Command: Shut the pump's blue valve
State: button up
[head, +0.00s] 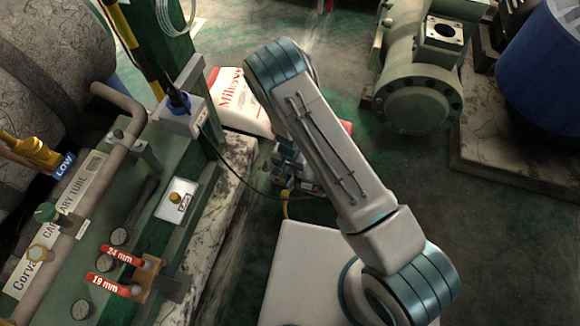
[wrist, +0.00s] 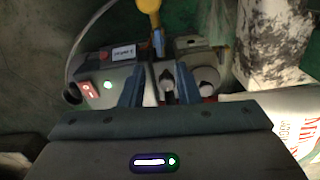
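The pump (wrist: 100,72) is below my gripper in the wrist view, a grey body with a labelled top, a red switch and a lit green lamp. In the head view it is mostly hidden behind my arm. A small blue part (wrist: 158,42), which looks like the blue valve, stands at the base of a yellow hose end (wrist: 149,6). My gripper (wrist: 160,88) is over the pump with its two fingers apart. Dark and pale pump fittings show between and beside the fingers. I cannot tell whether the fingers touch anything.
A white and red sack (head: 240,100) lies behind the pump. A green machine frame (head: 150,230) with two red-tagged valves (head: 122,255) stands at left. A green motor (head: 420,90) and blue drum (head: 545,70) are at right.

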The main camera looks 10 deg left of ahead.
aim_at(290, 182)
jog(key=shift+f+b, duration=3.15)
jog(key=shift+f, duration=1.6)
jog(key=shift+s, duration=0.1)
grip_shut()
